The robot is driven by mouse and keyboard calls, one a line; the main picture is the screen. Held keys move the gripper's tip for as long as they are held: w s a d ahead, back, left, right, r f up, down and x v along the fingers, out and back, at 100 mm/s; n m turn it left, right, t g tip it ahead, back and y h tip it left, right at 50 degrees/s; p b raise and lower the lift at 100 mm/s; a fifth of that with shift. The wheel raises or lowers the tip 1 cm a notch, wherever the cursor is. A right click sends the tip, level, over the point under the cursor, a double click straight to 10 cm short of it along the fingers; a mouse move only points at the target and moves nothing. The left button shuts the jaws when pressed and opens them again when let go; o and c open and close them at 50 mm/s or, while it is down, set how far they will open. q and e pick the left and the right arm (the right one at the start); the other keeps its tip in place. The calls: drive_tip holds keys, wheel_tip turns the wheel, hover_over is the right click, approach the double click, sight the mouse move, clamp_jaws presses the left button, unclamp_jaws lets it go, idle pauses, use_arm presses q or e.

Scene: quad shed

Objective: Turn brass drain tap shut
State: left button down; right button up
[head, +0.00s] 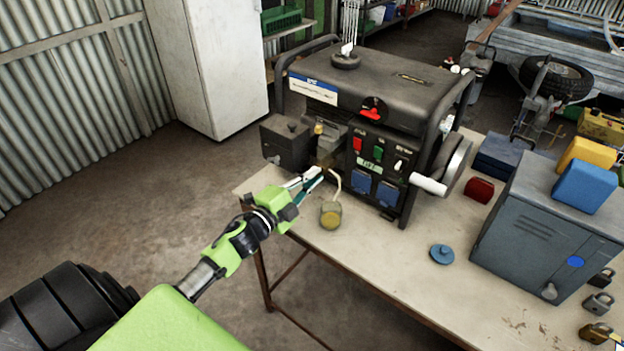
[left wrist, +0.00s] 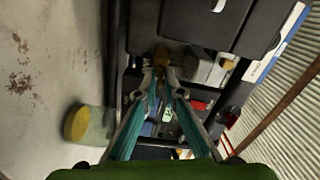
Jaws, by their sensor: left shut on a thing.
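The generator (head: 375,90) stands on the workbench with its control panel facing forward. My left gripper (head: 315,175) reaches the generator's lower left front, by the engine. In the left wrist view, my left gripper (left wrist: 160,78) has its fingertips drawn together on a small brass-coloured piece, the drain tap (left wrist: 160,57). The fingers cover much of the tap, so its exact angle cannot be told. In the head view the tap is hidden by the gripper. My right gripper is not in view.
A yellowish jar (head: 331,215) stands just right of my left gripper, with a pale hose above it; the jar also shows in the left wrist view (left wrist: 88,124). A blue lid (head: 442,254) and a grey metal box (head: 540,230) are on the workbench (head: 375,262). Its front middle is clear.

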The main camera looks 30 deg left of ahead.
use_arm(q)
drive_tip(key=shift+d+f+m+b, duration=0.1)
drive_tip(key=shift+m+b, duration=0.25)
drive_tip(key=shift+m, duration=1.25)
drive_tip(key=c, duration=2.2)
unclamp_jaws()
drive_tip(key=s, duration=0.8)
drive_tip(key=s+a, duration=0.1)
drive_tip(key=s, duration=0.3)
